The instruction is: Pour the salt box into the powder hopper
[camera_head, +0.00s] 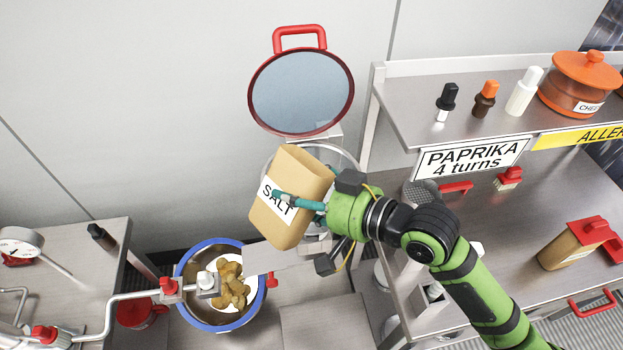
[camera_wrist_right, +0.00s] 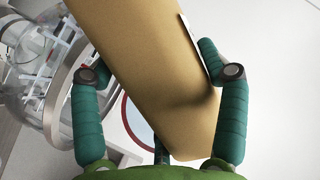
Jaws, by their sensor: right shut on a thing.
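The salt box (camera_head: 290,195) is a tan carton with a white SALT label, tilted in the head view. My right gripper (camera_head: 312,203) is shut on it; in the right wrist view the teal fingers lie on both sides of the carton (camera_wrist_right: 150,70). The powder hopper (camera_head: 345,160) is a clear round vessel behind and partly hidden by the box. It also shows at the left of the right wrist view (camera_wrist_right: 50,85). A red-rimmed round lid (camera_head: 301,92) stands open above it. Whether salt is flowing out cannot be seen. My left gripper is not in view.
A blue-rimmed bowl (camera_head: 186,312) with brown pieces stands below left. A shelf (camera_head: 420,107) at the right holds small bottles and an orange pot (camera_head: 580,85). A thermometer (camera_head: 22,240) is at the left.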

